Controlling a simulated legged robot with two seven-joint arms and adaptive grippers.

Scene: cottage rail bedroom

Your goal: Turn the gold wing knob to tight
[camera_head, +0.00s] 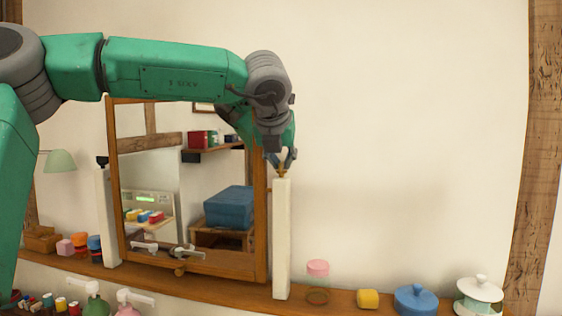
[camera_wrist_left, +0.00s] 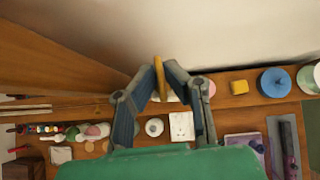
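The gold wing knob (camera_head: 282,169) sits at the top of the white post (camera_head: 282,235) on the right side of the framed mirror (camera_head: 262,220). My left gripper (camera_head: 282,158) comes down over it from above. In the left wrist view the gold knob (camera_wrist_left: 176,78) shows between the spread fingertips of the left gripper (camera_wrist_left: 175,84). The fingers are apart, on either side of the knob. It is close to the left fingertip there; I cannot tell whether they touch. Fingers partly hide the knob in the head view. My right gripper is not in view.
The mirror stands on a wooden shelf (camera_head: 342,302) against the wall. Right of the post are a pink-lidded jar (camera_head: 317,269), a yellow block (camera_head: 368,299), a blue lidded pot (camera_head: 416,300) and a white lidded jar (camera_head: 479,297). The wall above them is clear.

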